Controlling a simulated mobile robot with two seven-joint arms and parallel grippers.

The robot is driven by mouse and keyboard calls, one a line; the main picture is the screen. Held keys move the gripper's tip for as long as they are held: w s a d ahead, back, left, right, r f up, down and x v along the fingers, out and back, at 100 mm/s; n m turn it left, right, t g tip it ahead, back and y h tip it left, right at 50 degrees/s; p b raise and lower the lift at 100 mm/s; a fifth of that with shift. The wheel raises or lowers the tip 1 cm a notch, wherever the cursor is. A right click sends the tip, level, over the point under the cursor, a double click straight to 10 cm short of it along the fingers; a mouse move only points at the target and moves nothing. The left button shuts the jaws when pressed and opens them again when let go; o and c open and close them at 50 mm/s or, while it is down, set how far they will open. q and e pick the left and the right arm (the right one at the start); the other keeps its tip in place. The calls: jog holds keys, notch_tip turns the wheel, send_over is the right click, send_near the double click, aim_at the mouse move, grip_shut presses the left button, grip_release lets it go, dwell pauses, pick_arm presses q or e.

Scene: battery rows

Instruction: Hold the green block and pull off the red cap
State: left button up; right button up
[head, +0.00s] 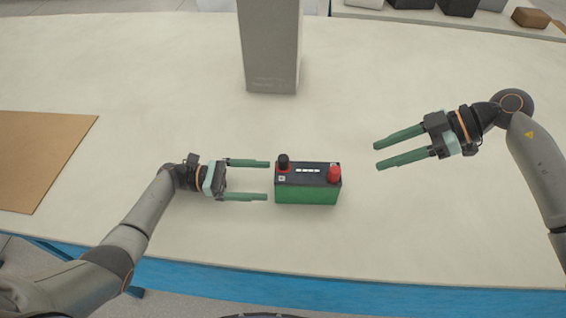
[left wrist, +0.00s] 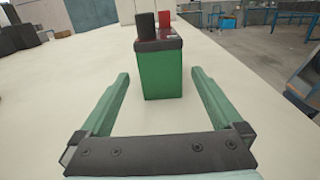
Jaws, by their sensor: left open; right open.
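The green block (head: 306,196) is a battery-shaped box with a dark top, standing upright on the pale table. The red cap (head: 334,173) sits on its top at the right end, and a black cap (head: 283,162) sits at the left end. My left gripper (head: 268,180) is open just left of the block, with its fingertips close to the left end. In the left wrist view the block (left wrist: 163,78) stands ahead between the open fingers, with the red cap (left wrist: 165,18) partly behind the black one. My right gripper (head: 376,157) is open and empty, right of the block and apart from it.
A grey column (head: 270,50) stands on the table behind the block. A brown board (head: 40,155) lies at the far left. The blue front edge (head: 300,281) of the table runs below. The table around the block is clear.

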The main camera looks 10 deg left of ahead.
aim_at(299, 182)
pick_arm(q)
jog(key=d, duration=0.3)
jog(key=w+d, duration=0.1)
jog(key=d, duration=0.6)
jog(key=shift+w, duration=0.15)
jog(key=shift+c, duration=0.3)
grip_shut()
dwell(1.1)
